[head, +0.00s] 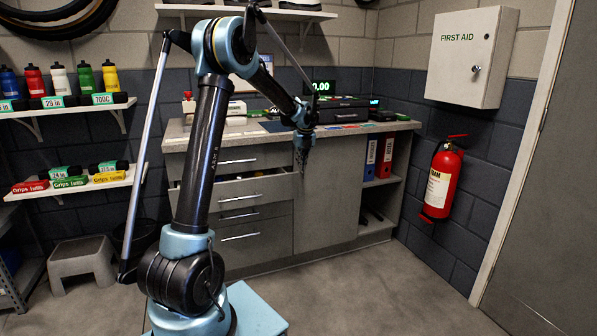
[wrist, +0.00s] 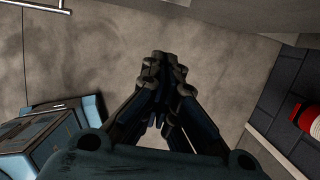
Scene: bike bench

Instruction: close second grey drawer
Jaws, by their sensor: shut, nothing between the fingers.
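The grey drawer unit (head: 275,232) stands under the counter, with several drawers stacked at its left. The second grey drawer (head: 224,194) from the top stands partly open, its inside showing as a strip above its front. The top drawer (head: 221,158) and the lower drawers (head: 239,234) look closed. My gripper (head: 302,172) points down in front of the cabinet, near the right end of the open drawer. Its fingers are shut and empty in the wrist view (wrist: 165,62), over bare floor. Whether it touches the drawer cannot be told. My arm hides part of the drawers' left side.
The worktop (head: 400,126) above holds boxes and a display. A shelf with blue and red binders (head: 371,158) is right of the cabinet. A red fire extinguisher (head: 441,182) hangs on the right wall. A grey step stool (head: 82,259) stands left. The floor (head: 370,290) in front is clear.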

